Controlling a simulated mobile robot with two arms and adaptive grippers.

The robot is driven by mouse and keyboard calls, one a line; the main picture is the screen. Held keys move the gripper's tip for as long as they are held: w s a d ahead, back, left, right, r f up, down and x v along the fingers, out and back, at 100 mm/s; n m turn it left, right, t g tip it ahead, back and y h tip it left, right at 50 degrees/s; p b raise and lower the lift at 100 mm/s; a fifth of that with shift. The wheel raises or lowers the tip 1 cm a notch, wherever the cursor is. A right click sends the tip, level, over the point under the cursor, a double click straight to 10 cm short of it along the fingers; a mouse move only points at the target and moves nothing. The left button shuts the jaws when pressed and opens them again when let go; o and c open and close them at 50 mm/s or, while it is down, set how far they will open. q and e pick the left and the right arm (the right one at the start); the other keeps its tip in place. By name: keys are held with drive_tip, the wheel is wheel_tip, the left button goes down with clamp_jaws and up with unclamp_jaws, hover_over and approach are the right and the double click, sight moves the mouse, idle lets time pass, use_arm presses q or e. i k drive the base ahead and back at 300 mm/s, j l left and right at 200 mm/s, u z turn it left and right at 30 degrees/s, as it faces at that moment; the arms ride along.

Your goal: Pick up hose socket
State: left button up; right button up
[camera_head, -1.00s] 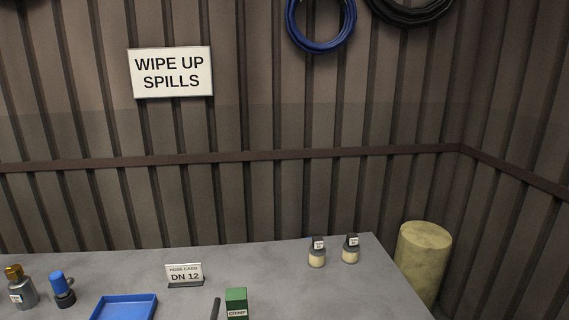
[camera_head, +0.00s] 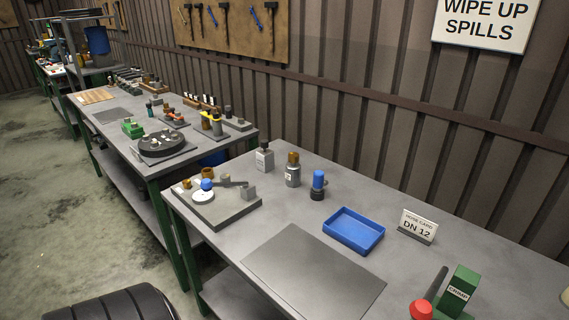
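I cannot tell for sure which part is the hose socket. Small brass-coloured pieces (camera_head: 207,173) stand at the back of a grey fixture plate (camera_head: 228,213) on the near bench. A white disc (camera_head: 203,196) with a blue knob is on the same plate. A hose card reading DN 12 (camera_head: 418,227) stands at the right, near a blue tray (camera_head: 353,230) that looks empty. A green block labelled CRIMP (camera_head: 459,291), with a dark lever and a red knob, is at lower right. Neither gripper is in view.
A flat grey mat (camera_head: 313,272) lies bare at the bench front. Another bench (camera_head: 125,118) holding many parts stands further left. Floor (camera_head: 60,215) is open at left.

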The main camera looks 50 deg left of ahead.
sight(293, 172)
drive_tip(key=j+u, duration=0.1)
drive_tip(key=u, duration=1.35)
